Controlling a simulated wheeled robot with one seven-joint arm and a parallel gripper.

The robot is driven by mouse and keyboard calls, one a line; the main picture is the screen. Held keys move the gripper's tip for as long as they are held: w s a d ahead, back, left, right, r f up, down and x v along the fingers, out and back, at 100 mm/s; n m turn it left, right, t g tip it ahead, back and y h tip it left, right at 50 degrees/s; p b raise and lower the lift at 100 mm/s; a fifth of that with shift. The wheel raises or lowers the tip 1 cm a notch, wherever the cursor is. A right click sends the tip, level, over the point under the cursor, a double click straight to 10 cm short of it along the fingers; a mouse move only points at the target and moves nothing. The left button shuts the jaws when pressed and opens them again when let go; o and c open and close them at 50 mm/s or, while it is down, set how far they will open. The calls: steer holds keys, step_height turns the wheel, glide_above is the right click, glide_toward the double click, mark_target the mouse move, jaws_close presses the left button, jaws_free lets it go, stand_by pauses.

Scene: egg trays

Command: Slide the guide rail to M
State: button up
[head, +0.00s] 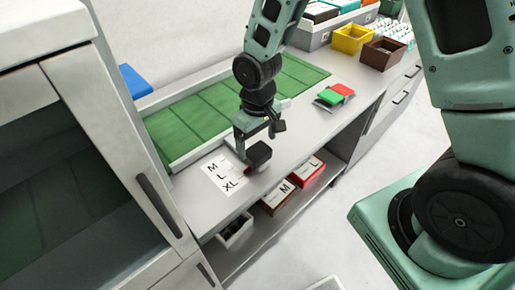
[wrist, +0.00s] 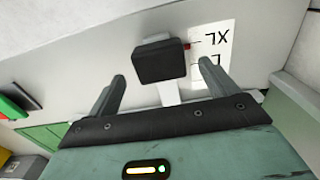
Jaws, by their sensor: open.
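The guide rail's black block handle (head: 258,153) stands at the counter's front part, beside the white label sheet (head: 222,174) marked M, L and XL. In the wrist view the handle (wrist: 160,62) has a small red pointer (wrist: 187,46) on its side, close to the tick by XL. A pale bar (wrist: 168,92) runs from the handle toward my gripper. My gripper (head: 259,138) is over the counter at the handle. In the wrist view its two fingers are apart, one to each side of the handle, with gaps to it. The rest of the rail is partly hidden.
A green belt (head: 190,127) lies behind the handle. Boxes marked M (head: 277,199) and L (head: 306,173) sit on the shelf below. A grey cabinet (head: 110,130) stands at left. Yellow (head: 352,39) and brown (head: 382,54) bins are at back right.

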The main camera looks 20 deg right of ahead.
mark_target(258, 150)
steer(key=shift+f, duration=1.9)
